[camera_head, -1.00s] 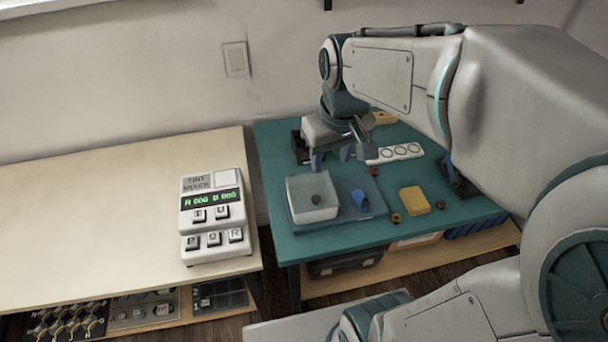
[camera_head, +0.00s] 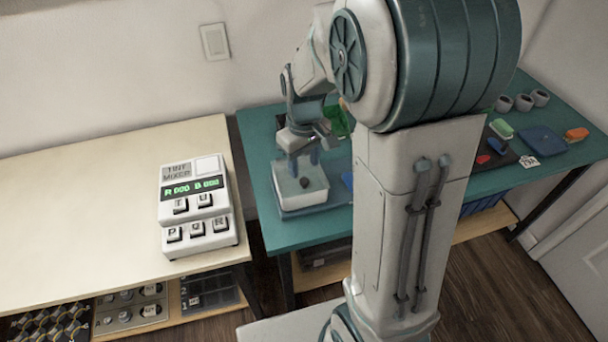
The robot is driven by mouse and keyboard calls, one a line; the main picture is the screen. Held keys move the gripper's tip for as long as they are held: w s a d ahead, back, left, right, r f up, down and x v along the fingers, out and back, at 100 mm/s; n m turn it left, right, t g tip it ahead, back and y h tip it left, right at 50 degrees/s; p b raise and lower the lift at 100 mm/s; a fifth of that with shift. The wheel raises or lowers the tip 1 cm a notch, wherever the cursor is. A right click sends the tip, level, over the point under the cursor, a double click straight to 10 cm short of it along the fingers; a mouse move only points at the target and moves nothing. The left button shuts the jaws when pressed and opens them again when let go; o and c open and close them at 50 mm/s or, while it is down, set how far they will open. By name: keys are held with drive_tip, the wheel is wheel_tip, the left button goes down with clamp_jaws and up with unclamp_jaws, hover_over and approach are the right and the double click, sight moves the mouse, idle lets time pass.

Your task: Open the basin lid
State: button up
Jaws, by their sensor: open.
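The basin (camera_head: 303,198) is a whitish, box-shaped container on the left part of the teal table. Its pale lid (camera_head: 290,184) lies on top, with a small dark knob (camera_head: 304,183) in the middle. My gripper (camera_head: 304,162) points down just above the lid. Its two blue-grey fingers are apart, one to each side above the knob. The knob shows below the fingertips, so it appears not to be held. The exact gap in height is hard to tell.
The tint mixer (camera_head: 197,205) stands on the pale table (camera_head: 90,205) at left. My arm hides the middle of the teal table (camera_head: 310,228). Small parts and cups (camera_head: 522,102) lie at its right end.

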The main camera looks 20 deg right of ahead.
sight(304, 180)
wheel_tip(304, 180, down, 5)
drive_tip(key=shift+r, duration=0.1)
idle(0.3)
clamp_jaws()
drive_tip(key=shift+r, duration=0.1)
